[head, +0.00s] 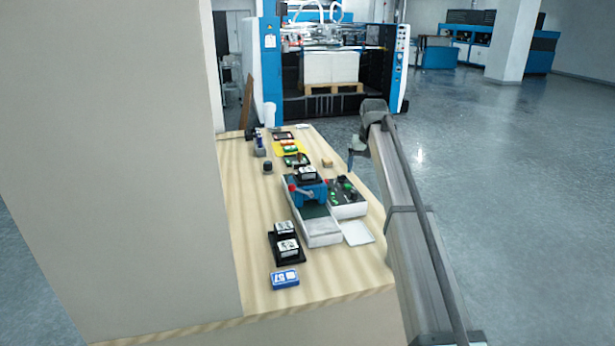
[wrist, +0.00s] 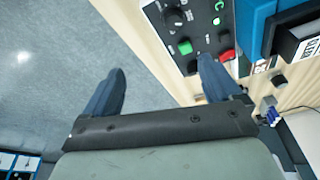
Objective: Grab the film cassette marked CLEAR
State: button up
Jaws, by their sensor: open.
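Black film cassettes with white labels show in the head view. Two cassettes (head: 286,237) sit in a black holder at the front of the table, and another cassette (head: 307,171) sits on the blue laminator (head: 309,190). The lettering is too small to tell which is marked CLEAR. In the head view my gripper (head: 354,158) is right of the laminator, above the table's right edge.
The control panel (head: 346,196) with knobs and buttons stands right of the laminator. A blue numbered box (head: 285,278) lies at the front. A yellow tray (head: 288,149) and small items lie at the back. A tall beige wall (head: 130,180) borders the left.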

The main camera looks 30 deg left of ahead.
jog(key=s+a+r+n, duration=0.4)
jog(key=s+a+r, duration=0.75)
jog(key=a, duration=0.35)
send_over(307, 170)
jog(key=shift+y, duration=0.4)
jog(key=f, duration=0.7)
jog(key=shift+s+d+f, duration=0.3)
jog(key=shift+s+d, duration=0.05)
jog(key=shift+s, duration=0.05)
jog(key=shift+d+x, duration=0.1)
jog(key=shift+x, duration=1.2)
jog(key=shift+d+x, duration=0.15)
jog(key=shift+x, duration=1.15)
jog(key=shift+s, duration=0.15)
jog(key=c, duration=1.2)
